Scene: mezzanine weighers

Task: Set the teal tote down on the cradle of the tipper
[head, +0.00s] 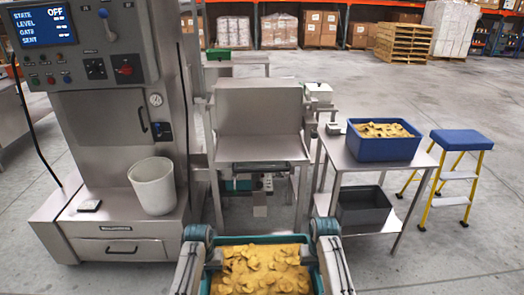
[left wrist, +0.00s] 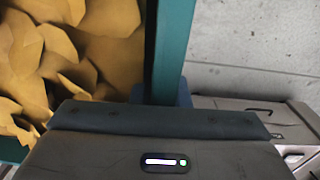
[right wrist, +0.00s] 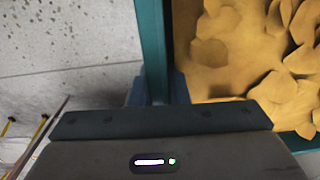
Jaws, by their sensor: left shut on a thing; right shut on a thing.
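The teal tote (head: 262,239) is at the bottom middle of the head view, full of yellow-brown chips, its near part cut off by the frame. My left gripper (head: 200,236) is shut on its left wall, and the teal wall shows in the left wrist view (left wrist: 172,50). My right gripper (head: 325,230) is shut on its right wall, which also shows in the right wrist view (right wrist: 153,50). The tipper (head: 262,120) stands ahead of the tote, a steel frame with a tilted back plate and a flat cradle (head: 258,150). The tote is apart from the cradle, on the near side.
A steel machine with a control panel (head: 98,60) and a white bin (head: 152,185) stands at the left. A steel table (head: 345,156) at the right holds a blue tote of chips (head: 383,148), with a grey tote (head: 363,207) below. A yellow step stool (head: 458,170) stands further right.

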